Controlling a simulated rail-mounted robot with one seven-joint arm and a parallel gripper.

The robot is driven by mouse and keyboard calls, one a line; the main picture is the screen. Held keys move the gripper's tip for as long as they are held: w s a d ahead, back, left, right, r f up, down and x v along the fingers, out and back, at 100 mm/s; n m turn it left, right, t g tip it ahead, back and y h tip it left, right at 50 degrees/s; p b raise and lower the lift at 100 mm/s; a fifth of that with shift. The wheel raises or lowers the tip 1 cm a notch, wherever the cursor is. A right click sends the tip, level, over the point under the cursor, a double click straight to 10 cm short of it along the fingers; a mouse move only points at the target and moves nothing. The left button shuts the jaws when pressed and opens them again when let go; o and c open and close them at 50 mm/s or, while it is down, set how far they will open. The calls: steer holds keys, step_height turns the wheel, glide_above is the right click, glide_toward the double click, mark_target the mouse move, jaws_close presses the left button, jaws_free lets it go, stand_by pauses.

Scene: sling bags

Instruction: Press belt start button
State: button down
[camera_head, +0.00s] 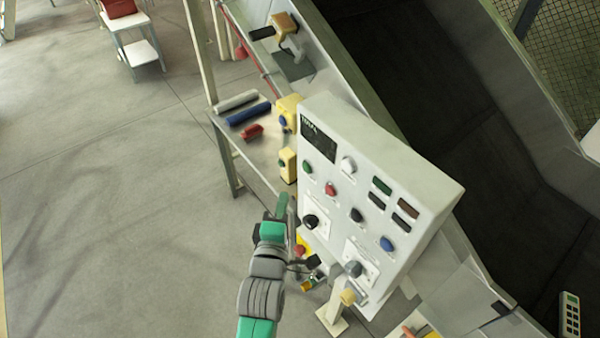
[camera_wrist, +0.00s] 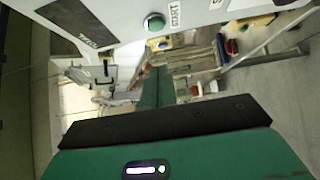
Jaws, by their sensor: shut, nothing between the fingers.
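The control panel (camera_head: 395,165) is a pale grey box with several coloured buttons and knobs. Its green button (camera_head: 307,167) is at the panel's left edge in the head view. In the wrist view, the green button (camera_wrist: 155,22) is at the top, beside the printed word START. My gripper (camera_head: 283,198) is just left of the panel's lower left edge in the head view. Its green fingers (camera_wrist: 157,72) are shut and empty, pointing toward the button. They look apart from it, but the exact gap is hard to tell.
A small side table (camera_head: 222,125) holds a blue roll (camera_head: 249,114), a grey roll (camera_head: 236,101) and a red item (camera_head: 252,132). Yellow boxes (camera_head: 287,165) stand close to the panel's left side. The dark belt (camera_head: 450,110) runs behind the panel. Open floor (camera_head: 110,200) is at left.

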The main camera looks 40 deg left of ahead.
mark_target(303, 166)
steer(key=w+a, duration=0.2)
steer(key=w, duration=0.6)
steer(key=shift+w, duration=0.1)
